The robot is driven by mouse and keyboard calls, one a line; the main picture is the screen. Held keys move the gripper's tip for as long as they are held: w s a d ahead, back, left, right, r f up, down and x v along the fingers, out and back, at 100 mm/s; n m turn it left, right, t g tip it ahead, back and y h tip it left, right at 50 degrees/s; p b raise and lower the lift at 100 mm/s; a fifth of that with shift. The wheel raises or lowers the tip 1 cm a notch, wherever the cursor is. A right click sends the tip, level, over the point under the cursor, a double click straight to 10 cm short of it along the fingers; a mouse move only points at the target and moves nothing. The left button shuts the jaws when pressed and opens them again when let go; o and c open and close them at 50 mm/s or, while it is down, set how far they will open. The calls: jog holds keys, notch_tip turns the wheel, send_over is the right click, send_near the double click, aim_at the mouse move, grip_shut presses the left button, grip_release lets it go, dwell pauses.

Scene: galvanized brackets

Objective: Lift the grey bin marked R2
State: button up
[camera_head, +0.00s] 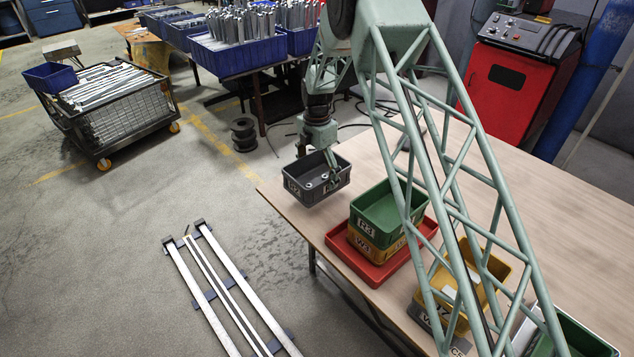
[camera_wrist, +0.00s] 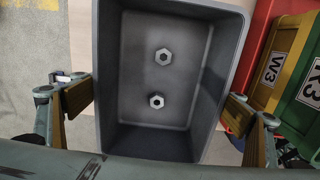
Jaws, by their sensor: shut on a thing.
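The grey bin (camera_head: 303,190), with a white label that looks like R2, is at the far left end of the wooden table (camera_head: 560,215). It looks level; I cannot tell whether its base touches the tabletop. My gripper (camera_head: 329,168) reaches down to it from above and is shut on it. In the wrist view the bin (camera_wrist: 160,35) fills the middle, with finger pads at its left and right sides. Two hex nuts (camera_wrist: 162,57) lie on its floor. The gripper's contact with the walls is partly hidden.
A green bin R3 (camera_head: 385,212) sits on a yellow bin W3 (camera_head: 373,248) in a red tray (camera_head: 366,270), close to the right. Another stack with a yellow bin (camera_head: 497,268) stands nearer, partly behind my arm. Bare tabletop lies to the right beyond my arm.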

jog(key=shift+r, duration=1.65)
